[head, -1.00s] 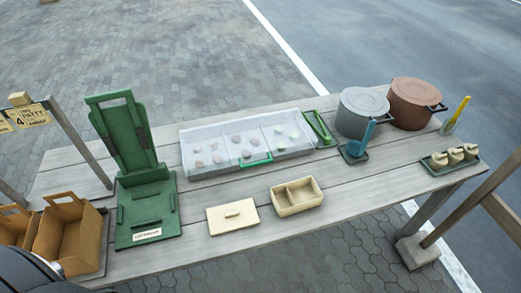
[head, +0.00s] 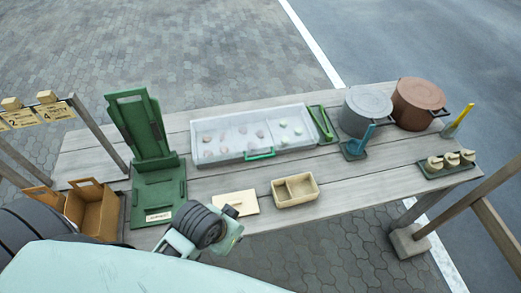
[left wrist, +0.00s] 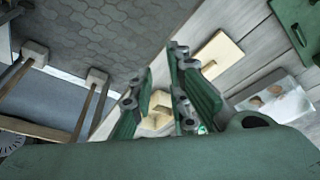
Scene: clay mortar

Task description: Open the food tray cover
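The food tray (head: 200,161) stands at the middle back of the table, under a clear cover with a green handle (head: 260,154). The cover lies shut over the tray, and pieces of food show through it. My left gripper (head: 228,232) is at the front edge of the table, well in front of the tray and touching nothing that I can see. In the left wrist view its fingers (left wrist: 163,97) are apart and empty, and part of the food tray (left wrist: 292,105) shows to their right. My right gripper is in neither view.
A green stand (head: 158,190) is on the left. Green tongs (head: 322,123), a grey pot (head: 366,113) and a brown pot (head: 417,103) stand to the right.

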